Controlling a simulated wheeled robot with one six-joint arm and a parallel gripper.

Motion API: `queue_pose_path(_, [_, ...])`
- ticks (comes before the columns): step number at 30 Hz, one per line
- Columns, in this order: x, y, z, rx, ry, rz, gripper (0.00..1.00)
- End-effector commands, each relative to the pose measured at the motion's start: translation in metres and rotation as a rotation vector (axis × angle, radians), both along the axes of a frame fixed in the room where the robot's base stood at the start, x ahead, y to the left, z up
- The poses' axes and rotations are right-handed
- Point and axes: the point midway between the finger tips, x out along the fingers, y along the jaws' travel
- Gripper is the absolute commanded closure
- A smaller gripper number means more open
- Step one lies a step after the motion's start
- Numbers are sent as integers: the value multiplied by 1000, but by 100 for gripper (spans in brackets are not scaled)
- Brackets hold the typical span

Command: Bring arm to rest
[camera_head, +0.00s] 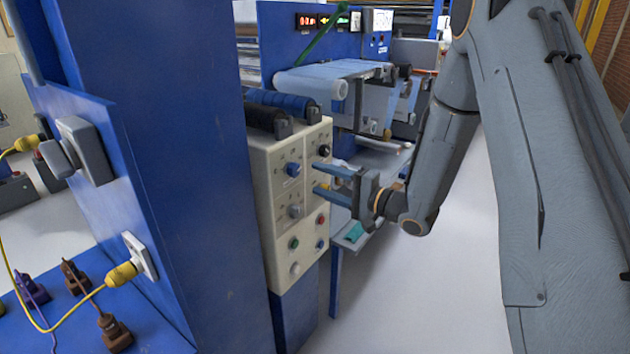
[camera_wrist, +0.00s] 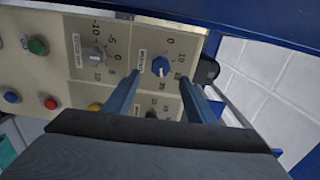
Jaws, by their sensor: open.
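My gripper (camera_head: 328,182) is open and empty, with its two blue fingers pointing left at the control panel (camera_head: 262,170). My grey arm comes down from the upper right. In the wrist view my gripper (camera_wrist: 158,88) shows its two fingers spread in front of the panel (camera_wrist: 55,75). A blue knob (camera_wrist: 161,67) with a dial scale is seen between the fingers, and a grey knob (camera_wrist: 96,54) is to the left. Whether the fingertips touch the panel cannot be told.
A blue cabinet (camera_head: 195,170) with yellow plugs (camera_head: 121,274) stands at the left. Rollers (camera_head: 285,104) sit atop the panel. A machine with a white film roll (camera_head: 312,82) stands behind. The pale floor (camera_head: 430,290) is clear at the lower middle.

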Motion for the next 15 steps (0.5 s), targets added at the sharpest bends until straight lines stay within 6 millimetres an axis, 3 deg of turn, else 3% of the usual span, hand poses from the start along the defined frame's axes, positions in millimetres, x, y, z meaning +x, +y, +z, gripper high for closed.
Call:
queue_pose_path(11, [-1,-2,1,-10,-4,-6,49])
queue_pose_path(15, [8,-10,-2,-141,-35,-74,49])
